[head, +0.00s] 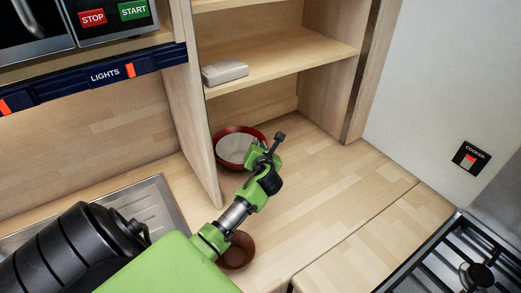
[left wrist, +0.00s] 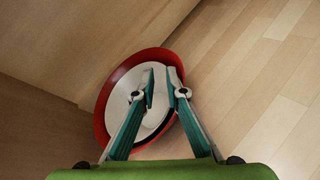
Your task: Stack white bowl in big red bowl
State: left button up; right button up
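The big red bowl (head: 236,130) stands on the wooden worktop beside the upright cabinet panel. The white bowl (head: 234,150) sits inside it; in the left wrist view the white bowl (left wrist: 122,98) shows within the red rim (left wrist: 103,112). My left gripper (head: 263,156) is over the right side of the bowls. In the left wrist view its two fingers (left wrist: 162,80) reach over the bowls with a narrow gap between the tips. I see nothing held between them. The fingers hide part of both bowls. My right gripper is not in view.
A small brown bowl (head: 238,253) stands nearer on the worktop, partly hidden by my left arm. A grey box (head: 225,73) lies on the shelf above. A sink (head: 150,208) is at left, a gas hob (head: 462,262) at right. The worktop right of the bowls is clear.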

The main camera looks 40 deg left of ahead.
pick_arm(q)
jog(key=v, duration=0.8)
jog(key=shift+b, duration=0.35)
jog(key=shift+d, duration=0.1)
